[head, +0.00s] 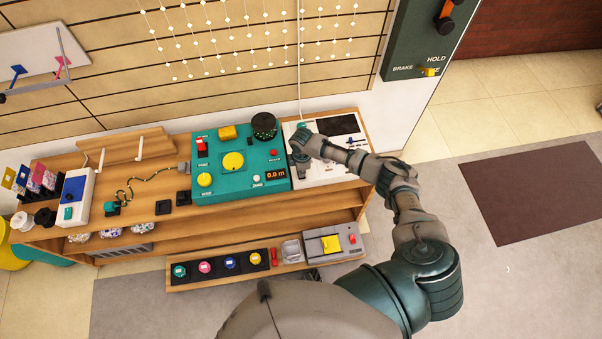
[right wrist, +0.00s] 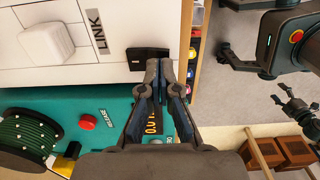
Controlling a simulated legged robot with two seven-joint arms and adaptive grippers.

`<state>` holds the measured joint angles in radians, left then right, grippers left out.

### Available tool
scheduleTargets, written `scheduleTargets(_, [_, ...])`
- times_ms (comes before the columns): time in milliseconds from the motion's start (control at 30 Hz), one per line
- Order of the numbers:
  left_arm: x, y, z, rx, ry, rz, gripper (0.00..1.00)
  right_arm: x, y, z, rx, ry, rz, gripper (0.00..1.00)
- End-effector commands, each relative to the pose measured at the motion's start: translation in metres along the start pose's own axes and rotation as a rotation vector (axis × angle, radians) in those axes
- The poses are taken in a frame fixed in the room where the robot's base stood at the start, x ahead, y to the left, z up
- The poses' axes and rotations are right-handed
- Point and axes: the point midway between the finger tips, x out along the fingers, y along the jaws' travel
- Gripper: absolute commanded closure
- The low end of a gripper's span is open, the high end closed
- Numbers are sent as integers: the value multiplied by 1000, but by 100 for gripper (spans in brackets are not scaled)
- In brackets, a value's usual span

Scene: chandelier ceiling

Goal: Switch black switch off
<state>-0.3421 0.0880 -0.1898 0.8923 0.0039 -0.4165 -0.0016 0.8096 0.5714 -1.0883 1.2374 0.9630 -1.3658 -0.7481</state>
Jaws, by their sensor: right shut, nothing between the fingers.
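A small black switch (right wrist: 147,57) sits on the white panel (right wrist: 92,77) beside the printed word LINK, in the right wrist view. My right gripper (right wrist: 160,70) is shut and empty, with its fingertips just at the switch's lower edge in that view. I cannot tell whether they touch it. In the head view my right gripper (head: 302,168) is over the left part of the white panel (head: 325,173) and hides the switch there. The switch's on or off position is not clear.
A teal console (head: 228,190) with knobs, a red button and a display stands left of the white panel. A black spool (head: 264,126) with green cord sits at its back corner. A lower shelf holds several round coloured buttons and a grey box (head: 320,243). Floor right of the bench is clear.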

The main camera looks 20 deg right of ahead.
Motion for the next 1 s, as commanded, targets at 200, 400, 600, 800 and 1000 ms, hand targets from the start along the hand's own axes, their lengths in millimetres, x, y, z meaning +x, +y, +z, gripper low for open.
scheduleTargets(200, [2,1,0,-1,-1,-1,33,4,0,1,0,1,-1,100])
scheduleTargets(400, [4,1,1,-1,-1,0,33,7,0,1,0,1,-1,100])
scheduleTargets(600, [6,1,2,0,-2,0,33,10,0,1,0,1,0,100])
scheduleTargets(800, [7,1,2,0,-3,0,33,13,0,1,0,1,0,100])
scheduleTargets(1000, [3,1,-5,-1,2,-1,33,12,0,1,0,1,0,100])
